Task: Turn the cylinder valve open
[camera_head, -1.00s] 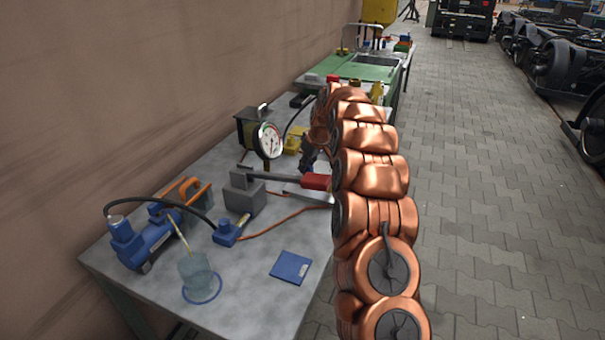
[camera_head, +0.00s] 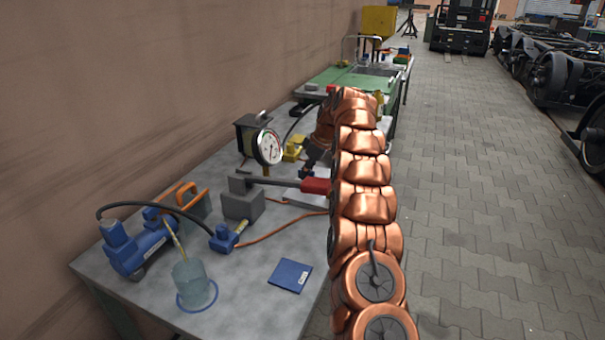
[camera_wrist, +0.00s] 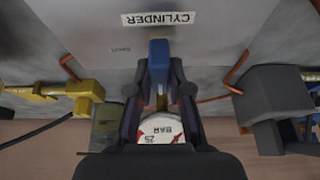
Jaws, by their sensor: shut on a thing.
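The blue valve handle (camera_wrist: 158,62) stands upright in the middle of the wrist view, below an upside-down label reading CYLINDER (camera_wrist: 158,18). My gripper (camera_wrist: 159,78) is shut on this handle, with one dark finger on each side of it. In the head view my gripper (camera_head: 311,154) is small and partly behind my copper arm, above the bench near the pressure gauge (camera_head: 269,147). A bit of blue shows just below it there. The gauge face, marked BAR, also shows below the handle in the wrist view (camera_wrist: 162,128). The valve's body is mostly hidden.
A grey block (camera_head: 243,203) and a long lever with a red grip (camera_head: 316,186) are close to my gripper. A yellow fitting (camera_wrist: 82,93) is to the left. A blue pump (camera_head: 135,248), beaker (camera_head: 194,284) and blue booklet (camera_head: 290,275) occupy the bench's front.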

